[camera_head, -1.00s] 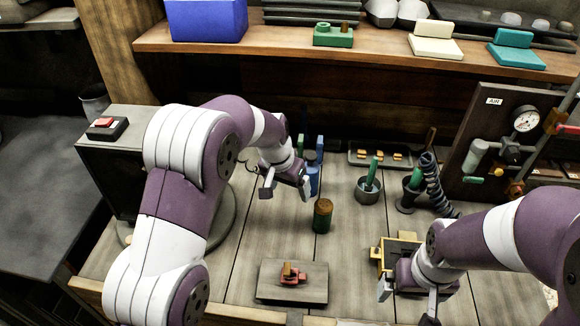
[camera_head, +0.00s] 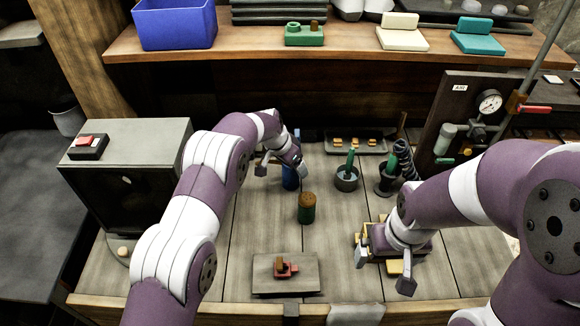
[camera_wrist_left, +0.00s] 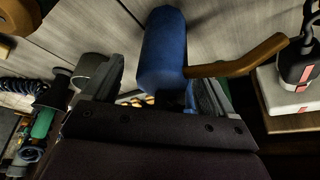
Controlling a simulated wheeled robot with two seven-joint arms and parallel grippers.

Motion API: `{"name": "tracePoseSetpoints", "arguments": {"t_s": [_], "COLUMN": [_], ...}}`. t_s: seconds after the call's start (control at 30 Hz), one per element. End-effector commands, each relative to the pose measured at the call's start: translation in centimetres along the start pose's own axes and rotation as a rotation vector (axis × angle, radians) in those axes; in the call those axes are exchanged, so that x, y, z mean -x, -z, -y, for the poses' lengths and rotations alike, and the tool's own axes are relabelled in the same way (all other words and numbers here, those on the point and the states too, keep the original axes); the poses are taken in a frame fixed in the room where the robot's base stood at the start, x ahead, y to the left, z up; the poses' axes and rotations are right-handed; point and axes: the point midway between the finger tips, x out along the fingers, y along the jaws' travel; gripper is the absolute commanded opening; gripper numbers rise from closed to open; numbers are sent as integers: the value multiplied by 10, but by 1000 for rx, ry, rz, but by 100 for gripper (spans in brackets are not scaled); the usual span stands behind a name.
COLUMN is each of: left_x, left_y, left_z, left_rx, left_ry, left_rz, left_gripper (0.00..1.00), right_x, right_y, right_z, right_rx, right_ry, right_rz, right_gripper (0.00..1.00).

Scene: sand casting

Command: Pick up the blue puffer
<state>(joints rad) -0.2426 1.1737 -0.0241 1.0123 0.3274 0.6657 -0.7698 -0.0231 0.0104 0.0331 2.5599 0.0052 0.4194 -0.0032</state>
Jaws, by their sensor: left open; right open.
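The blue puffer (camera_head: 290,179) stands upright on the workbench, partly hidden behind my left gripper (camera_head: 283,168). In the left wrist view, the puffer (camera_wrist_left: 162,48) shows as a blue cylinder between the fingers of my left gripper (camera_wrist_left: 155,88), with a gap to the left finger. The left gripper is open; whether its right finger touches the puffer I cannot tell. My right gripper (camera_head: 384,271) is open near the front right of the bench, over a yellowish block (camera_head: 396,266) that it partly hides.
A green and brown cylinder (camera_head: 306,208) stands in front of the puffer. A grey pot (camera_head: 346,180) is to its right and a small tray (camera_head: 340,148) behind. A grey plate (camera_head: 305,282) with a red piece lies in front. A shelf (camera_head: 250,65) crosses the back.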

Motion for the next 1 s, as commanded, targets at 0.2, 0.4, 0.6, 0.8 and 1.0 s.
{"name": "tracePoseSetpoints", "arguments": {"t_s": [0.2,0.4,0.6,0.8,1.0], "left_x": [-5,-5,-4,1,26], "left_y": [-1,-1,0,2,14], "left_z": [0,0,0,1,1], "left_rx": [1,0,0,-1,-1], "left_ry": [0,0,1,2,4], "left_rz": [0,0,-2,-3,-6], "left_gripper": [86,31,17,17,17], "right_x": [0,0,0,-5,-24], "right_y": [0,0,0,-1,-3], "right_z": [0,0,0,0,0], "right_rx": [0,0,0,0,0], "right_ry": [0,0,0,0,0], "right_rz": [1,1,1,1,1], "right_gripper": [100,100,100,100,100]}}
